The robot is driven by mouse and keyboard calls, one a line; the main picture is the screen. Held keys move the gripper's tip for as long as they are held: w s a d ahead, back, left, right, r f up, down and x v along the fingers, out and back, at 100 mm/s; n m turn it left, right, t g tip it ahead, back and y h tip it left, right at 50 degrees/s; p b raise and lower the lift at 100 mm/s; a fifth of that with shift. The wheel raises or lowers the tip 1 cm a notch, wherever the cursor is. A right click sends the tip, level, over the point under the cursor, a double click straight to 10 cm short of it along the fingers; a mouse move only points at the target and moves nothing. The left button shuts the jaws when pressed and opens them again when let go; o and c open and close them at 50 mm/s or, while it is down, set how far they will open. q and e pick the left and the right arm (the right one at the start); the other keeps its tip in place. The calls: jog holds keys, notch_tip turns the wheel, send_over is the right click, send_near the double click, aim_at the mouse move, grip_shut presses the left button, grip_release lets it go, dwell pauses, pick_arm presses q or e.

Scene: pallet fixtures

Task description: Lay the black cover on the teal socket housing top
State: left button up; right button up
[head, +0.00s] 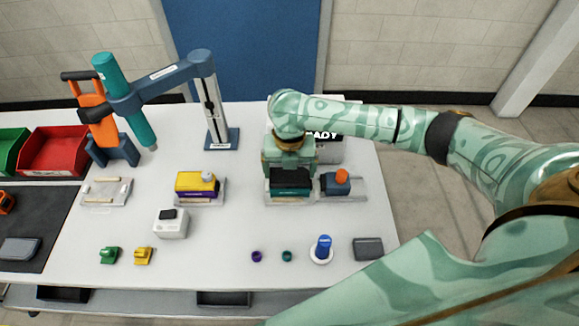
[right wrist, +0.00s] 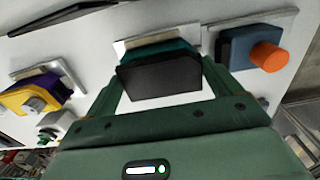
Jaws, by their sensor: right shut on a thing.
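The black cover (right wrist: 160,80) is between the fingers of my right gripper (right wrist: 160,88), which is shut on it. In the head view the cover (head: 290,175) sits at the teal socket housing (head: 290,188), on a clear pallet plate. In the right wrist view the teal housing (right wrist: 158,50) shows just behind the cover's edge. I cannot tell whether the cover touches the housing top. My right gripper (head: 289,172) hangs over the housing from above and partly hides both. My left gripper is not in view.
A blue housing with an orange knob (head: 341,180) stands close to the right. A purple and yellow housing (head: 197,186) is to the left. A blue stand arm (head: 170,75) rises at the back left.

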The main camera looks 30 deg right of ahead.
aim_at(290, 173)
jog(key=shift+f, duration=0.4)
dwell(0.3)
jog(key=o, duration=0.7)
notch_tip(290, 173, up, 16)
jog(key=p, duration=0.5)
jog(key=shift+r, duration=0.15)
